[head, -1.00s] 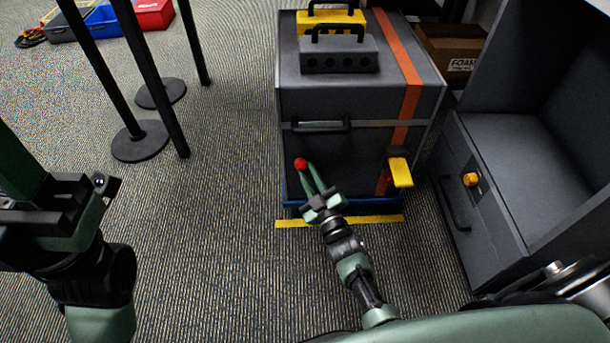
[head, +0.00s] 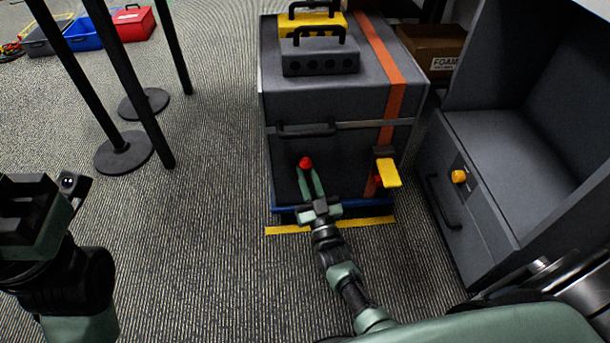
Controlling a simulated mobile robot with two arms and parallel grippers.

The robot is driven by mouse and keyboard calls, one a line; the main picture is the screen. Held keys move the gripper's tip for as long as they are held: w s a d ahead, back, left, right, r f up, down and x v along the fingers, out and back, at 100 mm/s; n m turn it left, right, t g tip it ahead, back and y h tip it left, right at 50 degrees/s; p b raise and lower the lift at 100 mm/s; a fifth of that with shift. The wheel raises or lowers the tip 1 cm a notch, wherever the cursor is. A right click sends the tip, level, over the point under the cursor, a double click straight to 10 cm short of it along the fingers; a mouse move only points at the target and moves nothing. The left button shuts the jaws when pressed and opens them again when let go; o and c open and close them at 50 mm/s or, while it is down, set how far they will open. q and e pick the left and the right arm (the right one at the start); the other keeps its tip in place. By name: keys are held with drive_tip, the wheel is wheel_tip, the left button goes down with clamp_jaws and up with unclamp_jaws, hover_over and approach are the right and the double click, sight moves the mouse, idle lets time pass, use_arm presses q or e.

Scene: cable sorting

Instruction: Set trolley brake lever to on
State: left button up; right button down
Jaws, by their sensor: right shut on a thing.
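A large dark grey case with an orange strap (head: 385,75) sits on a low blue trolley (head: 285,210), whose edge shows beneath it. A round red knob (head: 305,163), apparently the end of the brake lever, is in front of the case below its black handle (head: 308,129). My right gripper (head: 307,171) is shut on the red knob, its green fingers reaching up to it. The rest of the lever is hidden behind the gripper. My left gripper (head: 45,190) is at the left edge, away from the trolley; its fingertips are not clear.
A yellow latch-like part (head: 388,173) sticks out at the case's right front. Black posts on round bases (head: 123,153) stand left.

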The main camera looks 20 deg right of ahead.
drive_tip(key=shift+w+d+r, duration=0.1)
drive_tip(key=shift+d+r, duration=0.05)
drive_tip(key=shift+r, duration=0.3)
drive_tip(key=c, duration=1.3)
unclamp_jaws()
drive_tip(key=shift+f, duration=0.15)
